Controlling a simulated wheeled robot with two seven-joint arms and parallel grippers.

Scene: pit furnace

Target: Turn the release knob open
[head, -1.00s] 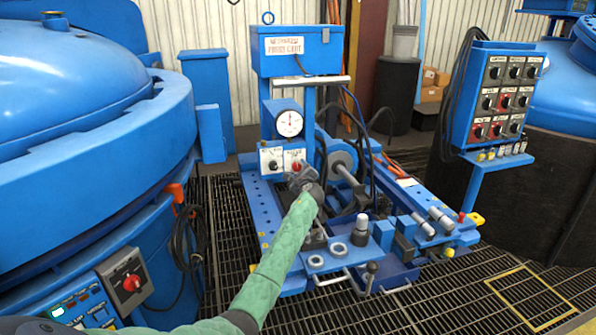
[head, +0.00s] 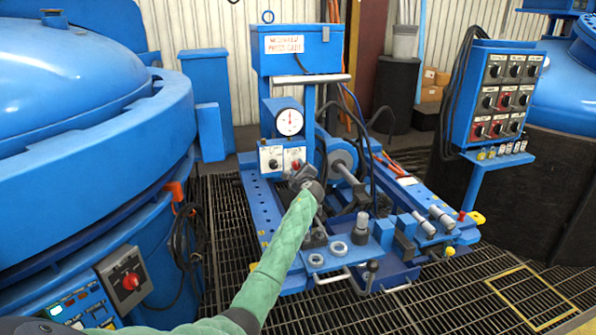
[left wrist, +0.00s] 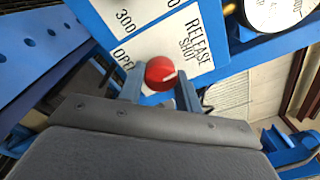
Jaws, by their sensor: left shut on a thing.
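The red release knob (left wrist: 161,73) sits on a white plate lettered "RELEASE", "SHUT" and "OPEN" in the left wrist view. Its white mark points to the right in that view, away from the OPEN lettering. My left gripper (left wrist: 160,88) has one finger on each side of the knob and is shut on it. In the head view the knob (head: 296,165) shows small on the panel below the dial gauge, with my left gripper (head: 300,176) right in front of it. My right gripper is not in view.
A round gauge (head: 289,122) is just above the knob panel. A grey shaft and wheel (head: 342,160) and hanging cables are close on the right. The blue furnace vessel (head: 90,110) fills the left side. A control box (head: 505,95) stands at the right.

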